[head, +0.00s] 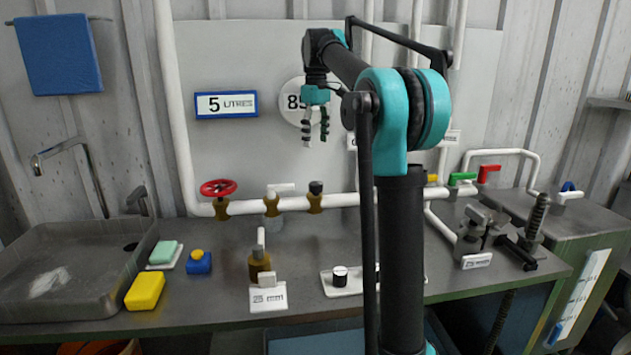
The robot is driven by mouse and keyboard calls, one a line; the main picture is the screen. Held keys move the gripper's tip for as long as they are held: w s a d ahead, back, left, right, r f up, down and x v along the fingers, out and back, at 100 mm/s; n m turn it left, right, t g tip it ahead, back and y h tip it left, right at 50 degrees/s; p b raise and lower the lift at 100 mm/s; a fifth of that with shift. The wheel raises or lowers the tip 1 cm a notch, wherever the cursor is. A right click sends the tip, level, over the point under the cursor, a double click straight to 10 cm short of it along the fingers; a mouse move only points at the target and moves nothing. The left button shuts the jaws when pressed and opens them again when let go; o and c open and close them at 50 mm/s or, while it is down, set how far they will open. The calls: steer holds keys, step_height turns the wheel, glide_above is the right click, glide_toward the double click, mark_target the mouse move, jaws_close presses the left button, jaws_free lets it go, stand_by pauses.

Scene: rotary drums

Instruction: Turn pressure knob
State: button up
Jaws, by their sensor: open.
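A small black knob (340,275) stands on a white plate on the bench, partly beside my arm. Another small black knob (316,187) tops a brass fitting on the white pipe. No readable label tells which is the pressure knob. My gripper (315,142) hangs high in front of the back panel, fingers pointing down. Its fingers are apart with nothing between them. In the picture it is above the pipe's black knob and touches nothing. My arm hides part of the panel and the right end of the white plate.
A red handwheel (219,188) and a brass fitting (272,204) sit on the white pipe (245,207). A brown bottle-like fitting (259,264) stands behind a small sign (268,298). A sink (75,270), yellow sponge (145,291) and clamp-like device (487,236) flank the bench.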

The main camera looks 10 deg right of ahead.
mark_target(316, 183)
step_height(316, 183, down, 15)
steer(key=shift+r, duration=0.15)
stand_by(0.4)
steer(key=c, duration=1.1)
steer(key=shift+c, duration=0.3)
